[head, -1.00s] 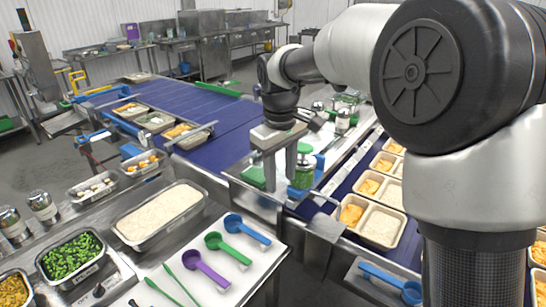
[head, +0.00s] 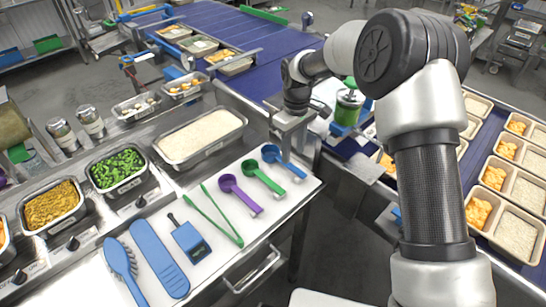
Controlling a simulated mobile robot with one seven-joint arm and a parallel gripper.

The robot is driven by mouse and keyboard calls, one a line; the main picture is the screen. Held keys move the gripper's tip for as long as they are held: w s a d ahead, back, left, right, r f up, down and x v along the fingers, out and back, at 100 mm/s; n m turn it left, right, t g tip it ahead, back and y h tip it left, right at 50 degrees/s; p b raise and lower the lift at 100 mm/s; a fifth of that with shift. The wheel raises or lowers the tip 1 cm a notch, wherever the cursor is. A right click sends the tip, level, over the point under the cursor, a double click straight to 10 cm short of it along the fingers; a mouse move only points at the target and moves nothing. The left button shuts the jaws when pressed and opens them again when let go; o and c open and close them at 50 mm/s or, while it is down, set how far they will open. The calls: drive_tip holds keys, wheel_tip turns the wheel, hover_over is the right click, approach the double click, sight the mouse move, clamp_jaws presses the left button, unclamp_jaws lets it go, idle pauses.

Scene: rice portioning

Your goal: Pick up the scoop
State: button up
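Three scoops lie side by side on the white board (head: 312,185): a purple scoop (head: 240,195), a green scoop (head: 264,178) and a blue scoop (head: 284,162). My gripper (head: 291,148) hangs over the board's far end, close to the blue scoop. Its two fingers point down and look spread apart, with nothing seen held between them. I cannot tell whether a fingertip touches the blue scoop. A pan of rice (head: 202,138) stands left of my gripper.
Tongs (head: 222,215), a blue device (head: 190,241) and a blue brush (head: 121,262) lie nearer on the board. A green-topped jar (head: 347,106) stands right of my gripper. Trays fill the right conveyor.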

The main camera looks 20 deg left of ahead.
sight(291, 166)
drive_tip(key=shift+w+a+f+p, duration=0.1)
drive_tip(key=shift+f+p, duration=0.05)
drive_tip(key=shift+f, duration=1.35)
drive_tip(key=shift+a+f+p, duration=0.1)
drive_tip(key=shift+f+p, duration=0.05)
drive_tip(key=shift+f, duration=1.3)
clamp_jaws()
wheel_tip(291, 166, up, 16)
drive_tip(key=p, duration=0.3)
drive_tip(key=shift+p, duration=0.4)
